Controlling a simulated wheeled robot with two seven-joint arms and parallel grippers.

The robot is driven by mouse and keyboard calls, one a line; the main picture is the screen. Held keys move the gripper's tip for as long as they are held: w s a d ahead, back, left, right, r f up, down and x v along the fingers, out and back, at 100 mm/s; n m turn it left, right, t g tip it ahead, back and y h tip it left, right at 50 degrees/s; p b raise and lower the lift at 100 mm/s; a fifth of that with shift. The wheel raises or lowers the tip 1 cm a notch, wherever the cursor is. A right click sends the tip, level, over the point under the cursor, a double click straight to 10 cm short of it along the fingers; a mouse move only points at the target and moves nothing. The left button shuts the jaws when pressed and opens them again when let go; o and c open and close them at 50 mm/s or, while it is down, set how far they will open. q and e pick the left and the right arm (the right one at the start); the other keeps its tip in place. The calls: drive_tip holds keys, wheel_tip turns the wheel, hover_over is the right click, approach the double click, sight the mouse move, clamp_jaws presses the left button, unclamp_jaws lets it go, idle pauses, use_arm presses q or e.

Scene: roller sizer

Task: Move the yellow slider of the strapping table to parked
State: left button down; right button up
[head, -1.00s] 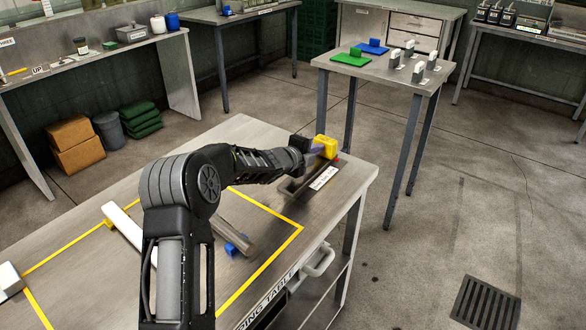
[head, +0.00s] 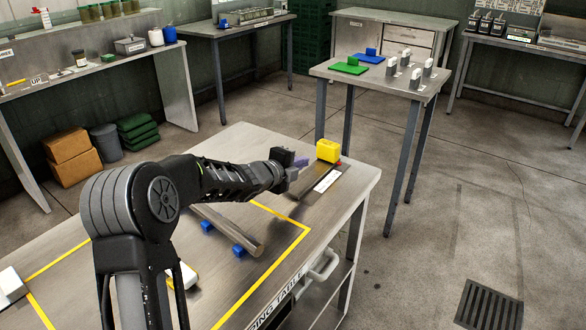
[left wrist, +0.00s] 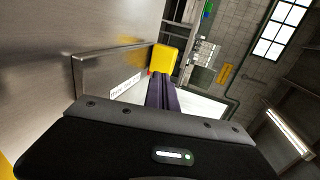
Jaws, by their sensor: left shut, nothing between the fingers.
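The yellow slider (head: 328,150) is a yellow block at the far end of a dark, low rail (head: 312,192) on the strapping table (head: 350,185). A small red spot shows beside its base. My left gripper (head: 301,163) is shut and empty, just left of the slider, with a small gap in the head view. In the left wrist view the slider (left wrist: 164,57) stands beyond the purple fingertips (left wrist: 162,90), which cover part of its lower edge. My right gripper is not in view.
A grey bar (head: 228,228) on blue supports lies inside the yellow outline, under my left arm. A white piece (head: 183,275) is partly hidden by that arm. A side table (head: 385,78) with green and blue plates stands behind.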

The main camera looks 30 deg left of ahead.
use_arm(q)
drive_tip(key=shift+v, duration=1.7)
drive_tip(key=shift+f, duration=0.1)
